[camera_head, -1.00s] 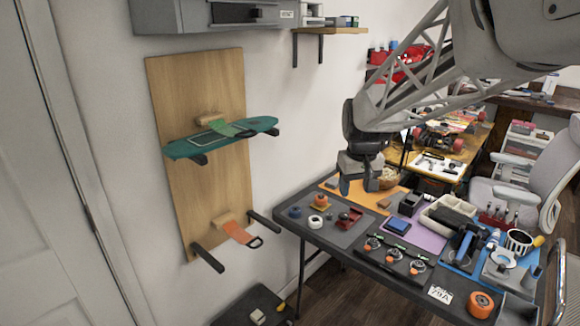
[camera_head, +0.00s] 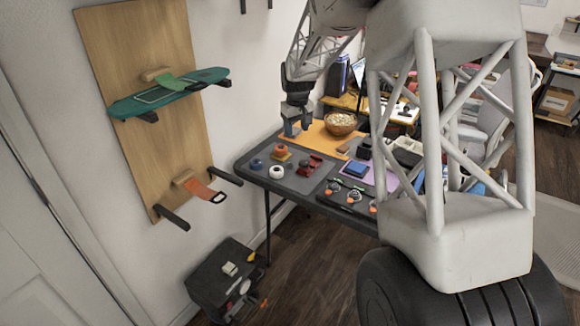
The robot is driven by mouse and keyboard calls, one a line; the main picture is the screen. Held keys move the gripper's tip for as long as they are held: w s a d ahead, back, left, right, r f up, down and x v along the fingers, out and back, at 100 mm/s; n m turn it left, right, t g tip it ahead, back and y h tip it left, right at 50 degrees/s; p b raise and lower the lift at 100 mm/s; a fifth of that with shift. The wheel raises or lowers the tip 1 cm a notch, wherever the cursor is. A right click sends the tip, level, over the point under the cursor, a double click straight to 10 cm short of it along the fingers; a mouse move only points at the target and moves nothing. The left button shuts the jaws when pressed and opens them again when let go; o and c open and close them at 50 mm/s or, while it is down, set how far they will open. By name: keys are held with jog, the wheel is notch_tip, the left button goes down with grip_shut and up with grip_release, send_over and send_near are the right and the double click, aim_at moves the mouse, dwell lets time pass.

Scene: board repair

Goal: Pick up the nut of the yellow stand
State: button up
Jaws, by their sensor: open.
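I cannot make out the nut itself at this size. My gripper (camera_head: 293,130) hangs pointing down, above and slightly behind the stand, apart from it. Its jaws are open, with nothing visible between them.
A blue wheel (camera_head: 256,164), a white wheel (camera_head: 276,171) and a red part (camera_head: 312,164) lie close around the stand. A bowl (camera_head: 341,123) stands on the orange mat (camera_head: 317,138) behind. My arm links hide the table's right part. A green board hangs on the wall rack (camera_head: 140,60).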

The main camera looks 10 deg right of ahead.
jog(key=w+f, duration=0.9)
jog(key=n, duration=0.1)
send_near(290, 168)
jog(key=w, duration=0.2)
jog(key=shift+s+d+f+g, duration=0.1)
jog(key=shift+d+f+g, duration=0.1)
jog(key=shift+f+g, duration=0.15)
jog(key=shift+f, duration=1.25)
jog(key=shift+f, duration=0.1)
jog(key=shift+f, duration=2.5)
jog(key=shift+c, duration=0.2)
